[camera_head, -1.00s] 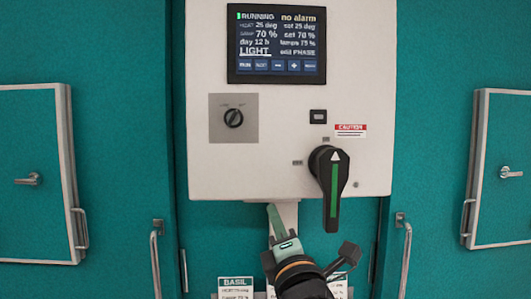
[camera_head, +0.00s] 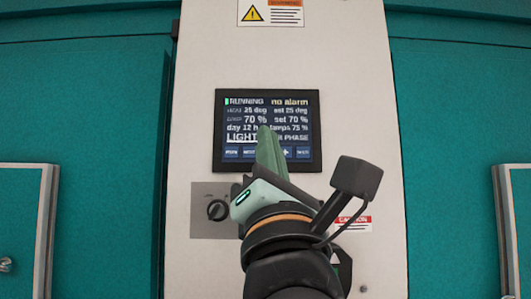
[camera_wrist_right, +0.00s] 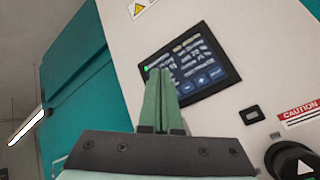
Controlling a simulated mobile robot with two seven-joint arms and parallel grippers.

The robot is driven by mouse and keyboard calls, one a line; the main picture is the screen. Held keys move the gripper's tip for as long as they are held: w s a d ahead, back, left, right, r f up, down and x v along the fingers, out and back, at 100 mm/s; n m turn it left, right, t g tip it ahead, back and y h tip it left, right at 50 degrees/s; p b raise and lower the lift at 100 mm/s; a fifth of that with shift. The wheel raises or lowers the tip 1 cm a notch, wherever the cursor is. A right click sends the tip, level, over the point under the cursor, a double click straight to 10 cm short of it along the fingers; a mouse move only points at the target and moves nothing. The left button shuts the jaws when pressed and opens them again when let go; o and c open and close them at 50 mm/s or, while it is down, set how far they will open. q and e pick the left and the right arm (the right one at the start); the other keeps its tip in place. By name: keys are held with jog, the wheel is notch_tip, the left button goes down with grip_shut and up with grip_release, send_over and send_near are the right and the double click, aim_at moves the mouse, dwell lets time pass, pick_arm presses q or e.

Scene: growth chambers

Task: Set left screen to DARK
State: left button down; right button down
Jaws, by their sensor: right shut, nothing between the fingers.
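The screen (camera_head: 232,120) is set in the white control panel. It reads RUNNING, no alarm, 70 %, day 12 h and LIGHT, with a row of buttons along its bottom edge. My right gripper (camera_head: 265,132) is shut and empty, with its fingertips in front of the screen's lower middle, hiding part of the text and some buttons. In the right wrist view the screen (camera_wrist_right: 213,65) is tilted, and the shut green fingers (camera_wrist_right: 160,72) overlap its left part. I cannot tell whether the fingertips touch it. My left gripper is out of view.
A rotary knob (camera_head: 217,210) sits below the screen, close to my right gripper. A warning label (camera_head: 271,13) is above. Teal chamber doors (camera_head: 80,110) flank the panel.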

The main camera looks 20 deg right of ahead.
jog(key=w+d, duration=0.2)
jog(key=w, duration=0.6)
jog(key=shift+w+d+p, duration=0.2)
jog(key=shift+w+p, duration=0.1)
jog(key=shift+p, duration=0.1)
dwell(2.0)
jog(key=shift+w+d, duration=0.1)
jog(key=shift+w, duration=0.3)
jog(key=shift+w+d+p, duration=0.1)
jog(key=shift+w+p, duration=0.2)
dwell(0.4)
jog(key=shift+s, duration=0.1)
jog(key=shift+s+a, duration=0.2)
jog(key=shift+s, duration=0.4)
